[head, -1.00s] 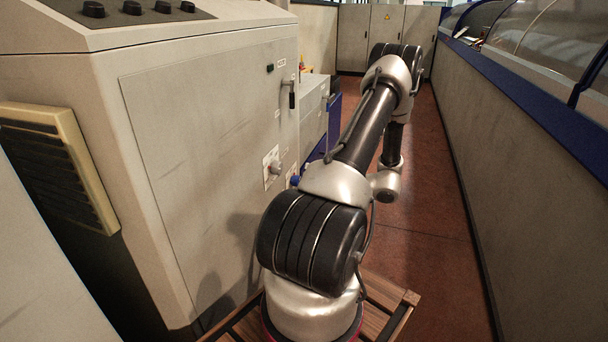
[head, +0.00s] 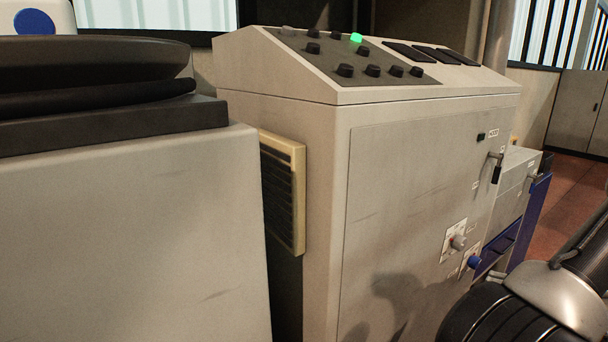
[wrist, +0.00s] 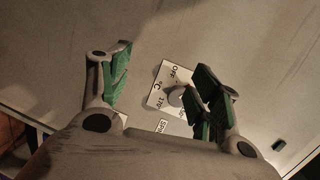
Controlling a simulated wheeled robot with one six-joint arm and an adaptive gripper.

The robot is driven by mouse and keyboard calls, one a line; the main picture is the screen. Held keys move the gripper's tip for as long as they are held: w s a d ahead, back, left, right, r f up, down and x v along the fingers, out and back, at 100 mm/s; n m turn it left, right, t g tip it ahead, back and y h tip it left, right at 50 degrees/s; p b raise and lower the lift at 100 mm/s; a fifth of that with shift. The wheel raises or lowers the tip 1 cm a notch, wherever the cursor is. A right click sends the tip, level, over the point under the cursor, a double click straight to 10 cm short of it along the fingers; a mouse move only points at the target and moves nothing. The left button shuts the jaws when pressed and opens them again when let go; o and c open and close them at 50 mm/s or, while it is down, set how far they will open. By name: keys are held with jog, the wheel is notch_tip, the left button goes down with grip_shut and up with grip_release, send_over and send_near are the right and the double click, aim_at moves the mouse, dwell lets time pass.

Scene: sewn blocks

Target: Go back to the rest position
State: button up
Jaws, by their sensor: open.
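My gripper (wrist: 160,92) is open and empty in the wrist view, with green pads on its two fingers. Between and beyond the fingers is a round grey knob (wrist: 176,96) on a white plate marked OFF and °C. The right finger partly covers the plate. In the head view the same kind of knob (head: 458,242) sits on the front panel of a beige cabinet (head: 400,180). Only part of my arm shows at the lower right of the head view; my gripper is out of that view.
A blue knob (head: 474,262) sits below the grey one, and a dark lever handle (head: 497,168) is higher up. The cabinet's sloped top holds several black knobs and a lit green button (head: 356,38). A pale machine (head: 130,230) stands at left. Red floor (head: 570,195) shows at right.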

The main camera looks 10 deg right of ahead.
jog(key=s+a+r+g+h, duration=0.1)
jog(key=s+a+r+g, duration=0.7)
jog(key=a+r+g, duration=0.45)
jog(key=a+r+n+t+h, duration=0.1)
jog(key=a+r+n+h, duration=0.2)
jog(key=a+r+n, duration=0.2)
jog(key=a+r+n+t+h, duration=0.2)
jog(key=a+r+n+h, duration=0.2)
jog(key=a+r, duration=0.5)
notch_tip(320, 180, up, 4)
jog(key=shift+w+r+n, duration=0.25)
jog(key=shift+w+n, duration=0.2)
jog(key=shift+n, duration=0.55)
jog(key=shift+d, duration=0.1)
